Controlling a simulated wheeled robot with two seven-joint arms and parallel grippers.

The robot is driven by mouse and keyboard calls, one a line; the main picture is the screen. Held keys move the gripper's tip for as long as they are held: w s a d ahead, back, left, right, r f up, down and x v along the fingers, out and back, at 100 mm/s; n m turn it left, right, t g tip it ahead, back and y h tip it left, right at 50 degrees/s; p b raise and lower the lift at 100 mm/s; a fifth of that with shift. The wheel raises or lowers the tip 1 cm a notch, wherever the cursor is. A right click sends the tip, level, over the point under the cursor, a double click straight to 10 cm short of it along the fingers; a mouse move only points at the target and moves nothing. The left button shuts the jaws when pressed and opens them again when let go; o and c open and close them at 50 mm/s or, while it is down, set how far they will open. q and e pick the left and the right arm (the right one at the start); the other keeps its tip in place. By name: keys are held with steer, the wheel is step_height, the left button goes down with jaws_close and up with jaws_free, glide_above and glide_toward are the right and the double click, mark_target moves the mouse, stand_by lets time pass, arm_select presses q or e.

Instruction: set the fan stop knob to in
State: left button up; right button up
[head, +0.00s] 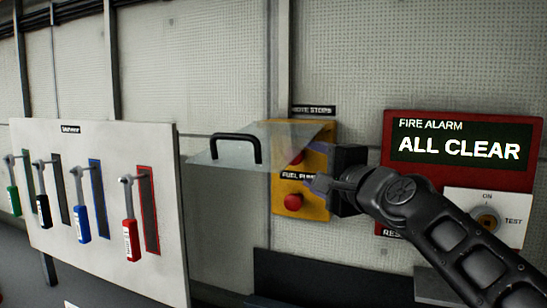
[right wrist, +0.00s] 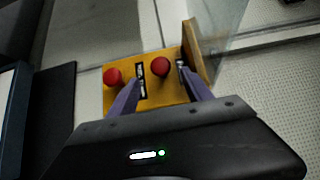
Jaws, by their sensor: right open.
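A yellow panel (head: 282,210) on the wall carries two red knobs. The lower red knob (head: 293,202) sits under a label that reads like "FUEL PUMP". The upper red knob (head: 297,158) is partly hidden behind a raised clear cover (head: 230,157) with a black handle; no fan label is readable. My right gripper (head: 318,168) is at the panel's right side, open and empty. In the right wrist view the upper knob (right wrist: 160,66) lies just beyond and between my open fingertips (right wrist: 160,78); I cannot tell whether they touch. The lower knob (right wrist: 113,76) lies left of them. My left gripper is not in view.
A red fire alarm box (head: 460,178) reading "ALL CLEAR" is right of the panel, with a test switch (head: 487,219) below its screen. A white board (head: 100,190) with several coloured levers stands at left. A dark low surface (head: 330,275) lies below.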

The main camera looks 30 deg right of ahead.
mark_target(297, 158)
steer(key=w+d+p, duration=0.1)
steer(key=w+p, duration=0.1)
steer(key=w, duration=0.5)
steer(key=shift+w+d, duration=0.25)
steer(key=shift+w, duration=0.05)
stand_by(0.3)
jaws_close()
stand_by(0.5)
